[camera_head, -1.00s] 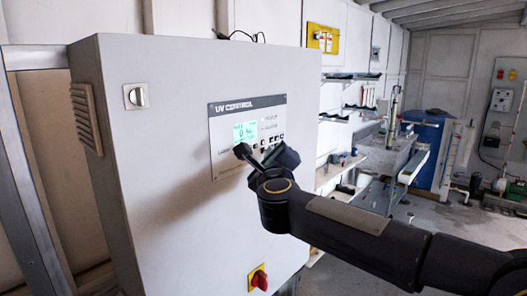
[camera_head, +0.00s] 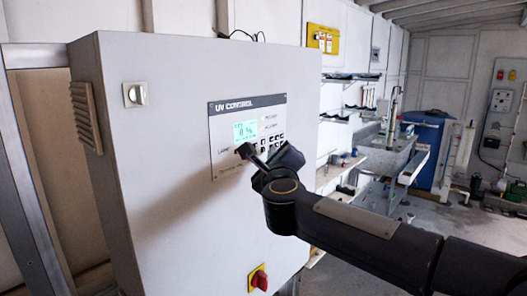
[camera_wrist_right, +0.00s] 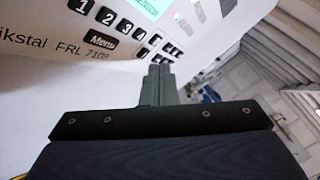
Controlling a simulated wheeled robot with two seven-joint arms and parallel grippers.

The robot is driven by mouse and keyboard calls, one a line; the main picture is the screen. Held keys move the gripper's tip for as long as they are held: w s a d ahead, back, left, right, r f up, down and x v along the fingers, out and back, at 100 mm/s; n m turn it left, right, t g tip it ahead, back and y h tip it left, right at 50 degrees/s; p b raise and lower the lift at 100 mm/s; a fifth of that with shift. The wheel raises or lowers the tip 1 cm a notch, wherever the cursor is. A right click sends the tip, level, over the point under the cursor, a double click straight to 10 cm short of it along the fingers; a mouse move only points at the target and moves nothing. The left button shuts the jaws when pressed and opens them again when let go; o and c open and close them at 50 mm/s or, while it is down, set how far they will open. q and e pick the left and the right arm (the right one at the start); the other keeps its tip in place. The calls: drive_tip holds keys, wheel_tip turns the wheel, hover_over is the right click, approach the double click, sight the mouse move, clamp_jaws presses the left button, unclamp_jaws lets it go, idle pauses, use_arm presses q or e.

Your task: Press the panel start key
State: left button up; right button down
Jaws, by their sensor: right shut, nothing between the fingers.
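The UV control panel (camera_head: 226,152) is a grey plate with a lit green display (camera_head: 245,131) and dark keys, on the front of a light grey cabinet. My right gripper (camera_head: 243,150) is shut and empty, its tips in front of the lower middle of the panel, covering part of it. In the right wrist view the shut fingers (camera_wrist_right: 160,70) point at the keypad (camera_wrist_right: 120,25), just below the right-hand keys. Number keys and a Menu key (camera_wrist_right: 103,41) are readable. Which key is the start key I cannot tell, nor whether the tips touch. My left gripper is not in view.
The cabinet (camera_head: 170,190) also has a round switch (camera_head: 135,95) at upper left and a red rotary knob (camera_head: 259,279) at lower right. Workbenches (camera_head: 385,160), a blue barrel (camera_head: 430,135) and wall shelves stand farther back right. The floor there is partly open.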

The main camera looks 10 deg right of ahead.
drive_tip(key=s+d, duration=0.1)
drive_tip(key=s, duration=0.1)
drive_tip(key=s+d+b, duration=0.1)
drive_tip(key=s+d, duration=0.1)
idle(0.3)
idle(0.4)
drive_tip(key=s+d+f+n+g+y, duration=0.1)
drive_tip(key=s+f+n+g+y, duration=0.2)
drive_tip(key=s+f+n, duration=1)
drive_tip(key=s+d+f+n+g+y, duration=0.2)
drive_tip(key=s+f+n+g, duration=0.8)
drive_tip(key=s+f, duration=0.9)
drive_tip(key=s+n+y, duration=0.1)
drive_tip(key=n, duration=0.2)
drive_tip(key=shift+s+d, duration=0.15)
drive_tip(key=shift+s, duration=0.05)
